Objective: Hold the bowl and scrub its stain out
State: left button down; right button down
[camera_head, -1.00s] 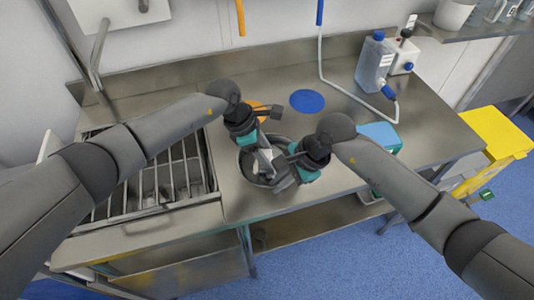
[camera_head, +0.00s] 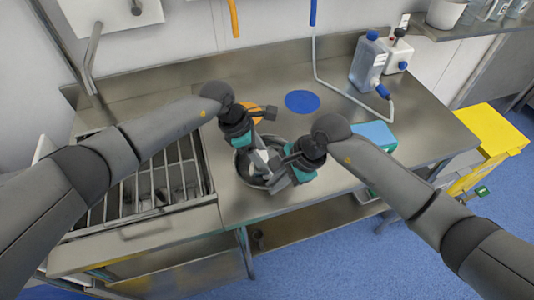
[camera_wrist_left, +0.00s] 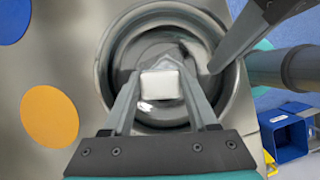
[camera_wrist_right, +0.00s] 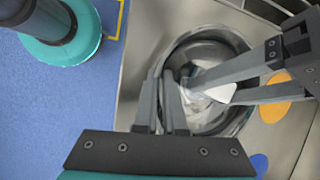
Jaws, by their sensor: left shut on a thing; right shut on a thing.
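The steel bowl (camera_head: 243,172) sits upright near the front edge of the steel table, partly hidden by both grippers. In the left wrist view I look down into the bowl (camera_wrist_left: 222,95). My left gripper (camera_wrist_left: 160,75) is shut on a small white block, seemingly a sponge (camera_wrist_left: 162,85), held inside the bowl. My right gripper (camera_wrist_right: 168,85) is shut on the bowl's rim at the side near the table edge. The bowl's wall also shows in the right wrist view (camera_wrist_right: 238,45). A pale patch (camera_wrist_left: 146,106) shows beside the sponge; I cannot tell stain from glare.
An orange disc (camera_wrist_left: 50,115) and a blue disc (camera_head: 302,102) lie on the table behind the bowl. A rack (camera_head: 150,195) is at left. A light-blue box (camera_head: 376,134) and a bottle (camera_head: 368,65) stand at right. A yellow bin (camera_head: 495,130) is beyond the table.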

pick_arm(q)
jog(key=shift+w+d, duration=0.15)
jog(key=shift+d, duration=0.35)
jog(key=shift+w+d, duration=0.15)
jog(key=shift+d, duration=0.35)
jog(key=shift+a, duration=0.1)
jog(key=shift+s+a, duration=0.2)
jog(key=shift+a, duration=0.3)
jog(key=shift+s+a, duration=0.15)
jog(key=shift+a, duration=0.35)
jog(key=shift+d, duration=0.15)
jog(key=shift+w+d, duration=0.2)
jog(key=shift+d, duration=0.3)
jog(key=shift+w+d, duration=0.15)
jog(key=shift+d, duration=0.3)
